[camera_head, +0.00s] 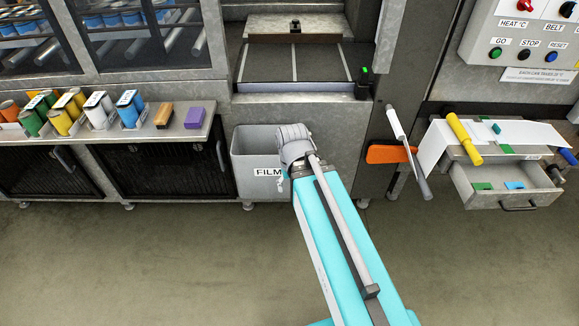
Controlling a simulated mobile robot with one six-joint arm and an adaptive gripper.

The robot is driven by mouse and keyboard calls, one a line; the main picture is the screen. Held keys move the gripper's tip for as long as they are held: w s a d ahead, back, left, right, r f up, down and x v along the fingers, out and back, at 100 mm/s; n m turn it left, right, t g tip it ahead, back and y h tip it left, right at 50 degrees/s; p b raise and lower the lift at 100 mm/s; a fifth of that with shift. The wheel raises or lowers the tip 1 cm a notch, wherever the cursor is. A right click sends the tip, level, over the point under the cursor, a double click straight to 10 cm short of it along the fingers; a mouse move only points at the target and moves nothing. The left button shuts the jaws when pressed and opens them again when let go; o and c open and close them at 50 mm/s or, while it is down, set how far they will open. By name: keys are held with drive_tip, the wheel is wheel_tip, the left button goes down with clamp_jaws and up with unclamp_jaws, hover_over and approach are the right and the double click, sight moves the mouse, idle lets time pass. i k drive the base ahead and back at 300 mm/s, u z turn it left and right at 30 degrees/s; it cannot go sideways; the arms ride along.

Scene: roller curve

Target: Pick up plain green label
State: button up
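Small green pieces show at the right: one lies in the open drawer (484,186), beside a light blue piece (515,185). Another green piece (507,149) lies on the worktop above the drawer, and a small teal piece (496,128) lies on the white sheet there. They are too small to tell which is a plain label. My arm reaches to the grey FILM bin (268,172), well left of the drawer. My gripper is mostly hidden behind my wrist; only a small pale part (281,184) shows, and its opening cannot be made out.
A shelf (190,131) at the left holds several coloured cans, an orange-brown block (163,116) and a purple block (195,118). A yellow roller (464,139) lies on the worktop. The floor in front is clear.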

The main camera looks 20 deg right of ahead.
sight(478, 186)
drive_tip(key=z, duration=2.3)
drive_tip(key=k, duration=0.1)
drive_tip(key=u, duration=0.3)
